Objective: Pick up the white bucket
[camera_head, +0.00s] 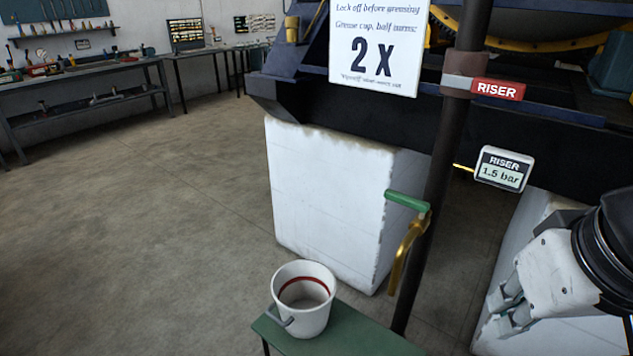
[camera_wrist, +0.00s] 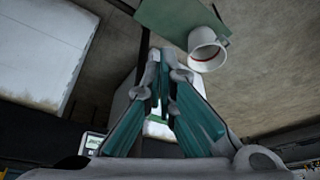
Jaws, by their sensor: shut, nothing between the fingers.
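The white bucket (camera_head: 316,318) stands upright on a green bench (camera_head: 358,333) at the bottom middle of the head view. It has a red line around its inside and a grey handle hanging at its left front. In the wrist view the bucket (camera_wrist: 203,52) shows at the upper right, on the green bench top (camera_wrist: 165,17). My gripper (camera_head: 507,312) is at the right of the head view, well to the right of the bucket and apart from it. In the wrist view my gripper's fingers (camera_wrist: 163,62) are close together, shut and empty.
A dark vertical riser pipe (camera_head: 437,190) stands between my gripper and the bucket. A brass tap with a green handle (camera_head: 408,201) sticks out from it above the bench. A pressure display (camera_head: 504,169) and a white block (camera_head: 325,185) are behind. Open floor (camera_head: 130,240) lies left.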

